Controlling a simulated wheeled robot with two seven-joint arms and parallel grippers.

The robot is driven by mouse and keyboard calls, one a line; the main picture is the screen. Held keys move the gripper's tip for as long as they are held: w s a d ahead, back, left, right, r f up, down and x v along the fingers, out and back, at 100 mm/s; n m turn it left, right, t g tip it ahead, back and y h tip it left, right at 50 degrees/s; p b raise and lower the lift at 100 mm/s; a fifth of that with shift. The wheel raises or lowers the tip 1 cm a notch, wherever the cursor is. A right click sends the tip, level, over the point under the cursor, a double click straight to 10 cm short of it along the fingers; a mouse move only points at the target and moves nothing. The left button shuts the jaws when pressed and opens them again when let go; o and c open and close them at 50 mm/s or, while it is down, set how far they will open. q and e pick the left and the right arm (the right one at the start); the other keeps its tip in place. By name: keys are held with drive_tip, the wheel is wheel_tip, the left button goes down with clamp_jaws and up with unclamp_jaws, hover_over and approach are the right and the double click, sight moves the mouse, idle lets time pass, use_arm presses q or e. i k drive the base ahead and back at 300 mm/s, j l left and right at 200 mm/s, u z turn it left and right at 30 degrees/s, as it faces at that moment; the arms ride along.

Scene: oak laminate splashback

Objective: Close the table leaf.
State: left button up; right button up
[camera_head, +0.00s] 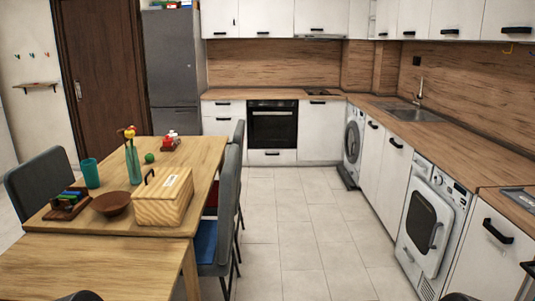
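The wooden dining table (200,150) stands at the left. Its leaf (110,265) extends out from the near end toward me, with a bare top, and runs out of the picture at the bottom left. A dark seam separates the leaf from the main top, whose near edge seems to stand slightly above it. A table leg shows at the leaf's right side. Neither of my grippers can be made out; only small dark rounded parts, apparently of my arms, show at the bottom edge.
A wooden box (163,200), brown bowl (112,204), teal cup (90,173) and vase (133,163) stand on the main top. Grey chairs (228,190) line its right side; another chair (42,182) stands left. Tiled floor (290,225) is clear between table and right-hand counter (455,130).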

sight(39, 266)
drive_tip(key=u, duration=1.55)
